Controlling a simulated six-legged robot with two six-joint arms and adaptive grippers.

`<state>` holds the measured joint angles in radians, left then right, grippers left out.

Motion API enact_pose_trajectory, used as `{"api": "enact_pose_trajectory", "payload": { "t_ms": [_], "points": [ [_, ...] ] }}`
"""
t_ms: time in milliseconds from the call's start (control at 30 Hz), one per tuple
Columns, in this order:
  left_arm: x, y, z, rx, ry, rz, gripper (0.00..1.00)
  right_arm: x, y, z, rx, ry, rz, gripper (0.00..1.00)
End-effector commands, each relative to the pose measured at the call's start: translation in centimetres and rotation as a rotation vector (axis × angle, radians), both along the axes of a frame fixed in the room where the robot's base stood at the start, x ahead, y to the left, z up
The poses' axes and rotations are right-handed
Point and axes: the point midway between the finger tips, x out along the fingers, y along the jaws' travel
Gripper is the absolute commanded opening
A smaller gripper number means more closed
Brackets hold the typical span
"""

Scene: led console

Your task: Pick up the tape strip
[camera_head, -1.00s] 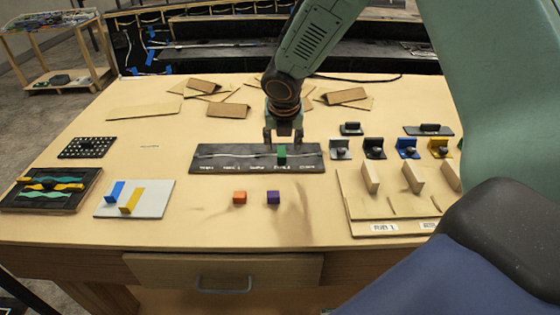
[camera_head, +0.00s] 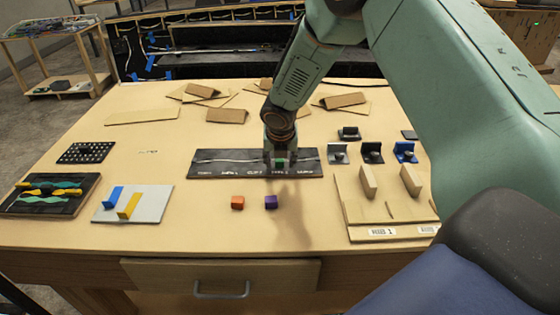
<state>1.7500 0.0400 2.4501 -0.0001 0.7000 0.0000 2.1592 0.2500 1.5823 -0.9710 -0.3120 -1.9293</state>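I cannot tell for sure which thing is the tape strip. A thin pale strip (camera_head: 148,152) lies flat on the table, left of the black panel. The long black panel (camera_head: 225,170) also carries a thin light wavy line and small white markings. My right gripper (camera_head: 280,160) points down over the right half of this panel. My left gripper is not in view.
A white board (camera_head: 151,210) holds blue and yellow bars. A wooden fixture (camera_head: 352,213) and several black and blue brackets are at right. Cardboard pieces (camera_head: 227,115) lie behind.

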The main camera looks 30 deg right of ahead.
Motion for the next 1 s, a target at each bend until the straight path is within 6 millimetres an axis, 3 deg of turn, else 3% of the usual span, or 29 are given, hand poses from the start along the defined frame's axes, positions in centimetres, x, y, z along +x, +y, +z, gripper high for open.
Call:
{"api": "enact_pose_trajectory", "payload": {
  "t_ms": [367,733,1000],
  "points": [
    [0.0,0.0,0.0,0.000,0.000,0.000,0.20,0.0,0.0,0.0,0.000,0.000,0.000,0.11],
    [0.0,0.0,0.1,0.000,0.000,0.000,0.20,0.0,0.0,0.5,0.000,-0.001,-0.002,0.10],
    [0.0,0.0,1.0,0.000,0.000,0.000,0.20,0.1,0.0,5.2,0.001,-0.005,-0.001,0.10]
  ]
}}
